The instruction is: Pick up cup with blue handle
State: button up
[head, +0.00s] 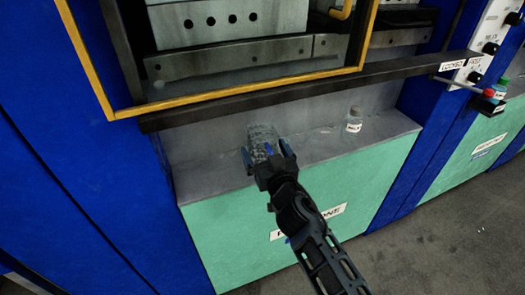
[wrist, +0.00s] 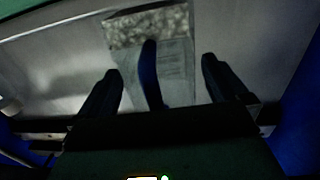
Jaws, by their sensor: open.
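The cup (head: 261,134) is grey and speckled and stands on the grey ledge of the press in the head view. My gripper (head: 266,154) is at its near side, with the fingers spread and partly hiding the cup's lower part. In the wrist view the cup (wrist: 180,62) fills the middle, with a speckled band and a plain grey wall. Its blue handle (wrist: 150,75) lies between the two spread fingers of my gripper (wrist: 161,70), with a gap on either side. Neither finger appears to touch the handle.
A small clear bottle with a white label (head: 353,121) stands farther right on the ledge (head: 320,152). A dark bar (head: 300,97) of the press runs above the ledge. Another bottle (head: 499,90) stands at the far right. The ledge between cup and clear bottle is mostly free.

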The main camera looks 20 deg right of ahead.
jog(key=c, duration=1)
jog(key=shift+r, duration=0.15)
jog(key=shift+r+p, duration=3.4)
jog(key=shift+r, duration=1.5)
